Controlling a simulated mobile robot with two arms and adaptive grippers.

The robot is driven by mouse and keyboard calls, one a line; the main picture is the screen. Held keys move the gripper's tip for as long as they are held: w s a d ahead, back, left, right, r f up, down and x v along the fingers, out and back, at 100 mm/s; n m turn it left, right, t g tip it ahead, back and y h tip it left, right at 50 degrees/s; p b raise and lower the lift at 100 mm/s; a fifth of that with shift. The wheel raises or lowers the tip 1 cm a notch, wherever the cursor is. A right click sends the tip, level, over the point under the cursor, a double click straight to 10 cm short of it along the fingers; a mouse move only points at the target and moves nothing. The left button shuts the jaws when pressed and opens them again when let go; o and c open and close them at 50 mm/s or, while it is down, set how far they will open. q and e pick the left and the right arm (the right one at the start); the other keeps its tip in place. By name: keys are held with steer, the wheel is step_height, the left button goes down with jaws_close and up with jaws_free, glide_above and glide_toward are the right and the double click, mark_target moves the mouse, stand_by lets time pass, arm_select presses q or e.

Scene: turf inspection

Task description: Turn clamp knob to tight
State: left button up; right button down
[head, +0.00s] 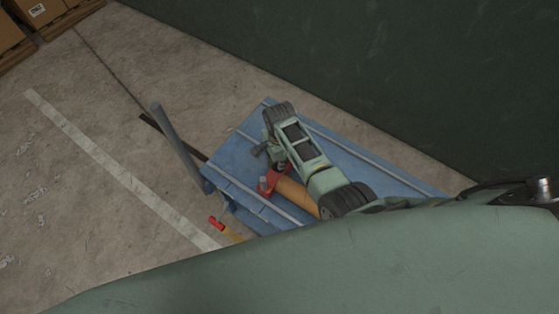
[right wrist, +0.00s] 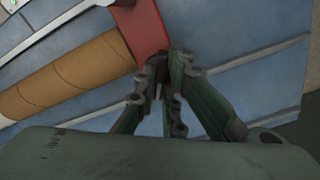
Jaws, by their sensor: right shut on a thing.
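A red clamp (head: 268,182) sits against a tan cardboard tube (head: 296,194) on the blue table (head: 232,160). In the right wrist view the red clamp (right wrist: 146,28) stands at the top middle and the tube (right wrist: 68,76) runs off to the left. My right gripper (head: 279,165) is over the clamp, partly hidden by its own arm. In the right wrist view its fingers (right wrist: 170,68) close together at the clamp's lower end. They are shut on the clamp knob, which they mostly hide, so its turn position cannot be told. My left gripper is not in view.
A red-tipped yellow object (head: 217,224) is at the table's near edge. A grey upright bar (head: 175,142) stands at its left. A dark green wall (head: 390,70) rises behind. Cardboard boxes (head: 40,12) are far left. The concrete floor between is clear.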

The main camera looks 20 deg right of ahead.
steer(key=shift+r+n, duration=0.1)
steer(key=shift+n, duration=0.2)
steer(key=n+p, duration=0.2)
steer(key=n, duration=0.2)
steer(key=shift+n+p, duration=0.3)
steer(key=shift+p, duration=0.05)
steer(key=n+p, duration=0.1)
steer(key=n, duration=0.4)
steer(key=n+p, duration=0.1)
steer(key=n, duration=0.5)
steer(key=shift+n, duration=0.4)
steer(key=n, duration=0.3)
steer(key=shift+p, duration=0.4)
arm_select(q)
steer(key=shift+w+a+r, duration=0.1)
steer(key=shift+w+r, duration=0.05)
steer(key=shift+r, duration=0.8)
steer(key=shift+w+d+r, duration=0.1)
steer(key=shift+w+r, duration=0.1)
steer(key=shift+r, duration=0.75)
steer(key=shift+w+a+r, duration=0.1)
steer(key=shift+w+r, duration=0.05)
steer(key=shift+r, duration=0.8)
arm_select(e)
steer(key=shift+n, duration=2.1)
